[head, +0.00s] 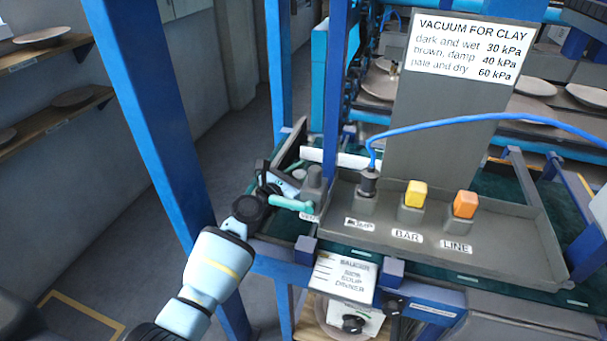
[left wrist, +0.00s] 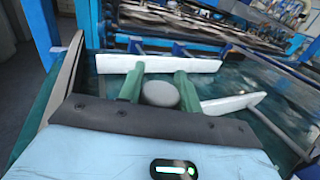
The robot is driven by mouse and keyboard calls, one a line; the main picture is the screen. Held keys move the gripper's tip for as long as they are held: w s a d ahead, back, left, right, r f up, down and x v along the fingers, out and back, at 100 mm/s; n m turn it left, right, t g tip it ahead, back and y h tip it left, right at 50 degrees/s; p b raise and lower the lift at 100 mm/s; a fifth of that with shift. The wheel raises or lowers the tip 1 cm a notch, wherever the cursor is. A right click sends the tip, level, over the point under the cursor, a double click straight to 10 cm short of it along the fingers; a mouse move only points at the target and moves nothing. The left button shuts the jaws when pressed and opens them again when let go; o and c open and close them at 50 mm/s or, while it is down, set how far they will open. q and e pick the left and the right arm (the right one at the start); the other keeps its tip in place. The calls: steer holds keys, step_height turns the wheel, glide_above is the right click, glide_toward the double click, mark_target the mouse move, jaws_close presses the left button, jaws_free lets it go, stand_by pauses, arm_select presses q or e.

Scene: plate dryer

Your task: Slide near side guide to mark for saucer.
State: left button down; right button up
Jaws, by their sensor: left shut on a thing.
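My left gripper (head: 306,192) reaches in from the lower left over the near-left corner of the dark green belt. In the left wrist view its two green fingers (left wrist: 160,88) stand on either side of a grey round-topped knob (left wrist: 160,94) and are shut on it. The knob (head: 315,177) also shows in the head view, left of the grey control tray. A white guide bar (left wrist: 204,65) lies beyond the knob; another white bar (left wrist: 234,103) slants at the right. Which bar the knob carries is hidden. My right gripper is not in view.
A sign card (head: 345,277) listing saucer and other sizes hangs on the front rail. The grey tray (head: 520,252) holds a dark plug, yellow button and orange button. A blue hose (head: 480,121) arcs above the tray.

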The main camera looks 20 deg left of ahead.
arm_select(q)
steer(key=c, duration=1.2)
jaws_free()
steer(key=shift+s, duration=0.15)
steer(key=shift+o, duration=1.2)
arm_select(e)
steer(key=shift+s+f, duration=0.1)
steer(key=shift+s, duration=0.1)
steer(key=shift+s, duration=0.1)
arm_select(q)
steer(key=shift+s+a, duration=0.2)
steer(key=shift+s, duration=0.2)
steer(key=p+v, duration=0.1)
steer(key=v, duration=0.4)
steer(key=shift+s+a, duration=0.15)
steer(key=shift+s, duration=0.1)
steer(key=shift+s+a, duration=0.2)
steer(key=shift+s, duration=0.35)
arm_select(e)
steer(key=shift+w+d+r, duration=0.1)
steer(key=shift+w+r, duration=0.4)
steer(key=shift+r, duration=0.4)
